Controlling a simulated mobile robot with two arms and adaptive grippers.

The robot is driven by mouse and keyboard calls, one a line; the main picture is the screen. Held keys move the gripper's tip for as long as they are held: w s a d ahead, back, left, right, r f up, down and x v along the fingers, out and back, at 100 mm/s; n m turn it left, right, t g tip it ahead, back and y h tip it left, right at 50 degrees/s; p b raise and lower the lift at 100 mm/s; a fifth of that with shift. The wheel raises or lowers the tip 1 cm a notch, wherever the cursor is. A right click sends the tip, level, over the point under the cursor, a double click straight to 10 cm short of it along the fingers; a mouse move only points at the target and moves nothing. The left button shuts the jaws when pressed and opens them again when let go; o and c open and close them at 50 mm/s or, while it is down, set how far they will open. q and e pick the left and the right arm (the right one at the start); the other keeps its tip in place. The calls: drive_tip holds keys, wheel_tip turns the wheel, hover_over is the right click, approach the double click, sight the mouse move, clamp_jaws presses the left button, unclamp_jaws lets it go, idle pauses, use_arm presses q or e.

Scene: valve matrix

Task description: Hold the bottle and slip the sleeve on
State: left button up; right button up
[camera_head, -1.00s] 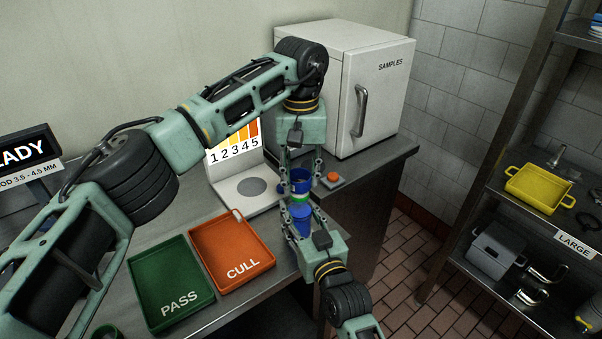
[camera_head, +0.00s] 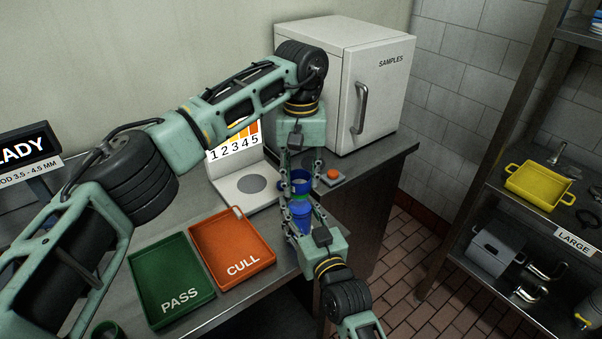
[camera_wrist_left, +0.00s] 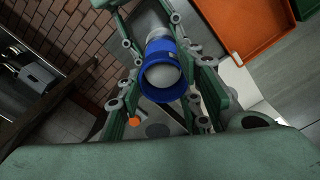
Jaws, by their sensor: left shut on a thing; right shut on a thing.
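My left gripper (camera_head: 301,168) comes down from above and is shut on a blue ring-like sleeve (camera_head: 301,187). Right below it, my right gripper (camera_head: 300,217) is shut on an upright blue bottle (camera_head: 300,213). The sleeve sits directly over the bottle, roughly in line with it. A little green shows between the two. In the left wrist view the sleeve's wide blue rim (camera_wrist_left: 163,93) lies between the left fingers, with a pale rounded surface inside it. How far the bottle is inside the sleeve I cannot tell.
An orange CULL tray (camera_head: 233,245) and a green PASS tray (camera_head: 172,282) lie on the bench to the left. A white stand (camera_head: 230,190) with a grey disc, an orange button (camera_head: 333,173) and a white SAMPLES cabinet (camera_head: 385,95) are behind. A shelf (camera_head: 480,200) stands at right.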

use_arm(q)
drive_tip(key=shift+f, duration=1.6)
idle(1.2)
drive_tip(key=o, duration=0.8)
drive_tip(key=shift+r, duration=0.15)
wheel_tip(320, 180, up, 12)
drive_tip(key=shift+f, duration=0.1)
use_arm(e)
drive_tip(key=o, duration=1.4)
drive_tip(key=shift+s, duration=0.1)
